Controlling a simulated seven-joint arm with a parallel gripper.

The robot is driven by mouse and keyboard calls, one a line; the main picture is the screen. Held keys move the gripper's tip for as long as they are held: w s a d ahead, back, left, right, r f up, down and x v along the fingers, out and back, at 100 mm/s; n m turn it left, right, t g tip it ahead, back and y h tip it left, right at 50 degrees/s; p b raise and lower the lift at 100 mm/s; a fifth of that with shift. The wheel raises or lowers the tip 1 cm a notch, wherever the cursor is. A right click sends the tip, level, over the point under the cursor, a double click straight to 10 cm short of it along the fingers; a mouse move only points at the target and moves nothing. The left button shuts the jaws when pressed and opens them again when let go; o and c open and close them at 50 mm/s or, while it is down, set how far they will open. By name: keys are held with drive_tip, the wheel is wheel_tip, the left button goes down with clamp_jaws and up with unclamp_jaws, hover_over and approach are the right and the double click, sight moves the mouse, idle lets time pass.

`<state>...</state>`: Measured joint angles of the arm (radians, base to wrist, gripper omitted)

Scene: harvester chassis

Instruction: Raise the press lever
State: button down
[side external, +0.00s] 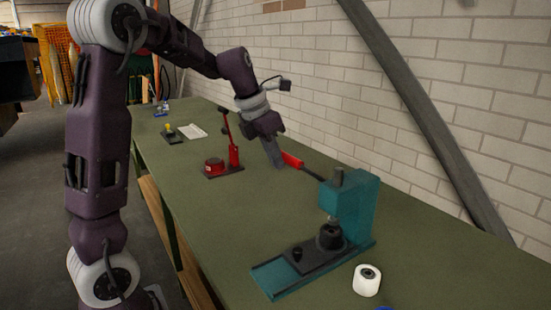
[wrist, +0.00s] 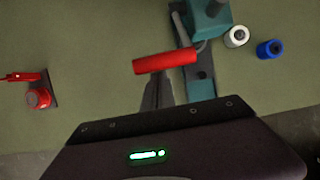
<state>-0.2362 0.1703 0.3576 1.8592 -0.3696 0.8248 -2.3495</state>
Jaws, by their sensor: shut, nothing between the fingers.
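The teal press (side external: 360,205) stands on the green bench, and its upper body also shows in the wrist view (wrist: 210,20). Its dark lever arm carries a red handle (side external: 293,160), which points left and slightly up from the press head. The handle lies across the middle of the wrist view (wrist: 165,62). My gripper (side external: 279,165) points down beside the handle's free end. The fingers (wrist: 158,88) are shut and empty. In the wrist view their tips end at the handle's lower edge and seem partly hidden by it. I cannot tell whether they touch it.
A red lever device (side external: 234,158) stands left of my gripper and also shows in the wrist view (wrist: 38,97). A white roller (side external: 367,280) and a blue roller (wrist: 269,49) lie near the press. The brick wall (side external: 440,90) runs behind the bench.

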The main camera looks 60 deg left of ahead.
drive_tip(key=s+r, duration=0.6)
drive_tip(key=r, duration=0.2)
drive_tip(key=s+d+f+m, duration=0.2)
drive_tip(key=s+d+m, duration=0.3)
drive_tip(key=m, duration=0.7)
drive_tip(key=s+d+f+m, duration=0.3)
drive_tip(key=s+d+m, duration=0.3)
drive_tip(key=m, duration=0.6)
drive_tip(key=s+d+f+m+t, duration=0.1)
drive_tip(key=s+d+f+m, duration=0.2)
drive_tip(key=m, duration=0.9)
drive_tip(key=s+d, duration=0.3)
drive_tip(key=s, duration=0.1)
drive_tip(key=shift+d, duration=0.25)
